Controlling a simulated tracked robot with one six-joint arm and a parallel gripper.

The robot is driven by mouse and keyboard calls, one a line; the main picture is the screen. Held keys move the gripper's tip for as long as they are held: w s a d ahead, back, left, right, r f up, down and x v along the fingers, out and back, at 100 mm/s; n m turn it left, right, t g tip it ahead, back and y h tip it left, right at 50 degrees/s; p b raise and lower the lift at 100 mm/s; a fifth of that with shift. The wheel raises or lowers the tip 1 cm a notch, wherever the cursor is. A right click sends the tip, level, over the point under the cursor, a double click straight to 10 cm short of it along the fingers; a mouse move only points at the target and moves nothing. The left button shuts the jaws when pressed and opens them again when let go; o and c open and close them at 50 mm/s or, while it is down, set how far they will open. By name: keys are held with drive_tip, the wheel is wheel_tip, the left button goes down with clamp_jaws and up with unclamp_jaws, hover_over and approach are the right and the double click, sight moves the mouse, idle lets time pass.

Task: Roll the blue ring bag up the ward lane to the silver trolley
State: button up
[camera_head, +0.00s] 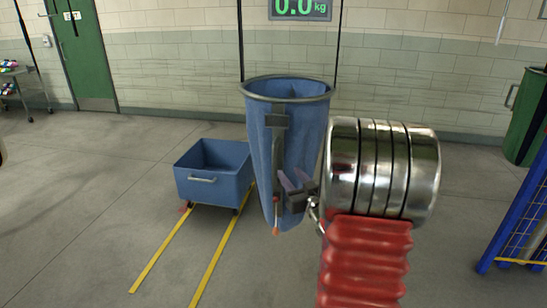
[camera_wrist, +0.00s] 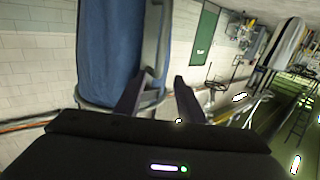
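The blue ring bag (camera_head: 262,150) hangs upright and tapered from a grey ring (camera_head: 288,88) in the head view, between two dark lines. It also shows in the wrist view (camera_wrist: 108,45). My gripper (camera_head: 297,188) is at the bag's front right side. In the wrist view, my gripper's fingers (camera_wrist: 160,92) are apart, with a grey strap (camera_wrist: 152,45) of the bag running down beyond the gap between them. I cannot tell whether a finger touches the bag. A grey shelf trolley (camera_head: 22,85) with coloured items stands at the far left, cut by the picture edge; whether it is the silver trolley is unclear.
A blue cart (camera_head: 214,172) with a handle stands left of the bag, over two yellow floor lines (camera_head: 165,248). A scale display (camera_head: 300,8) reads 0.0 kg. A green bin (camera_head: 525,120) and blue rack (camera_head: 515,220) stand right. Open floor lies at left.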

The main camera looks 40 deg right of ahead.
sight(275, 157)
drive_tip(key=shift+w, duration=0.1)
drive_tip(key=x, duration=1.3)
drive_tip(key=shift+w+d, duration=0.15)
drive_tip(key=shift+w, duration=0.15)
drive_tip(key=shift+c, duration=0.6)
clamp_jaws()
